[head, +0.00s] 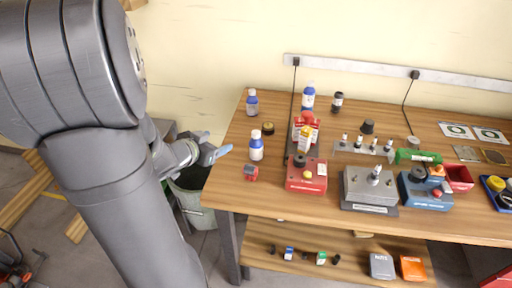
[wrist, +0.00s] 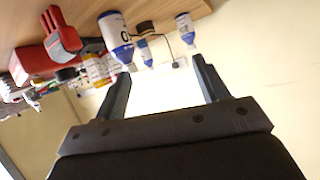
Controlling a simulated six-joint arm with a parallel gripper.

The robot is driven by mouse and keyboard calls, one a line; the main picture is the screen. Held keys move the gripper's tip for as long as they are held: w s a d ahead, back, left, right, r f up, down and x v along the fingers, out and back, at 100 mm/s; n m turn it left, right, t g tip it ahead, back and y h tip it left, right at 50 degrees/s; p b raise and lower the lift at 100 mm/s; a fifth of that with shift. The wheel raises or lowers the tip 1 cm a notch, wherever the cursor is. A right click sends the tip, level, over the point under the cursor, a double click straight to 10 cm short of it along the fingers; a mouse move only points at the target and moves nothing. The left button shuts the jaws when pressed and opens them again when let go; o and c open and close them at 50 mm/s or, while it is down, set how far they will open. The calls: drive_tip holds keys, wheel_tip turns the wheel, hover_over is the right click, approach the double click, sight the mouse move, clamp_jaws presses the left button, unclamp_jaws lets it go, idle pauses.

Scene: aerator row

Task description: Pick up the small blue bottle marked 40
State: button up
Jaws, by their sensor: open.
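Several white bottles with blue caps and bands stand on the wooden bench. The nearest bottle (head: 256,146) is near the left end; in the wrist view (wrist: 117,38) its label shows a 0, and the rest is unclear. A smaller-looking one (head: 252,103) stands behind it near the bench's left edge, also in the wrist view (wrist: 184,27). A third bottle (head: 308,98) is farther back. I cannot read which is marked 40. My gripper (head: 216,146) is open and empty, off the bench's left edge, left of the nearest bottle and apart from it.
A small red device (head: 251,173) sits in front of the nearest bottle. A dark round pot (head: 268,128) stands just behind it. A red box (head: 306,175) and a grey box (head: 371,188) are to the right. A bin (head: 193,190) stands below my gripper.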

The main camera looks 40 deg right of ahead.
drive_tip(key=g+h, duration=0.1)
drive_tip(key=g, duration=0.1)
approach(251, 144)
drive_tip(key=a, duration=0.3)
drive_tip(key=shift+m, duration=0.3)
drive_tip(key=x, duration=0.7)
drive_tip(key=r+x, duration=0.1)
drive_tip(key=x, duration=0.3)
drive_tip(key=shift+s+d, duration=0.2)
drive_tip(key=shift+d, duration=0.4)
drive_tip(key=shift+x, duration=2.65)
drive_tip(key=shift+s+d+r, duration=0.1)
drive_tip(key=shift+s, duration=0.1)
drive_tip(key=shift+h, duration=0.3)
drive_tip(key=c, duration=1.1)
drive_tip(key=shift+r, duration=0.1)
